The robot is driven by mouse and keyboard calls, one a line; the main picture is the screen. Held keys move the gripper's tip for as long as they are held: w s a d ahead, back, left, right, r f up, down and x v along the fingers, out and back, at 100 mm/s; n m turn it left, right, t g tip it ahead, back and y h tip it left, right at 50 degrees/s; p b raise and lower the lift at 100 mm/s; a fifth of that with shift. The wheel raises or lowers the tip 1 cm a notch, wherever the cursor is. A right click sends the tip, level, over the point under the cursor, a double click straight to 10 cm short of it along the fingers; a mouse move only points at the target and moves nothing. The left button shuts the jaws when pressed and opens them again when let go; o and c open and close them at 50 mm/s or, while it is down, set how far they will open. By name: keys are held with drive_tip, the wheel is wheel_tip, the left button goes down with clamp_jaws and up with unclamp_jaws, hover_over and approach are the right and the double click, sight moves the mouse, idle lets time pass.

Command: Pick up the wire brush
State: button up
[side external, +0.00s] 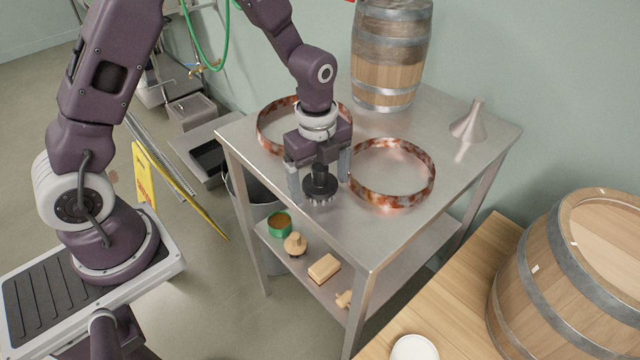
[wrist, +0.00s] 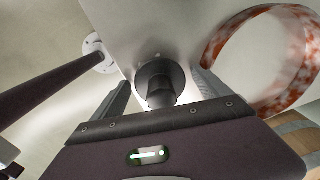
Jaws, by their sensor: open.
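A black round brush (side external: 319,187), which looks like the wire brush, stands upright near the front-left edge of the steel table (side external: 383,234). It has a dark knob on top and a bristled rim below. In the wrist view the brush (wrist: 159,76) shows between the fingers, with its knob toward me. My gripper (side external: 318,176) points down over it, open, with one finger on each side. The gripper (wrist: 161,82) shows gaps between its fingers and the knob. I cannot tell how far the fingertips are above the tabletop.
Rusty hoops lie behind (side external: 268,128) and right (side external: 432,178) of my gripper. A barrel (side external: 388,65) and metal funnel (side external: 469,122) stand farther back. The lower shelf holds a green tin (side external: 279,229), a wooden knob (side external: 295,244) and a block brush (side external: 324,268). Another barrel (side external: 560,280) stands right.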

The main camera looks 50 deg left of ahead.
sight(320, 167)
drive_tip(key=c, duration=1.6)
drive_tip(key=shift+o, duration=0.2)
wheel_tip(320, 167, up, 10)
drive_tip(key=shift+r, duration=0.1)
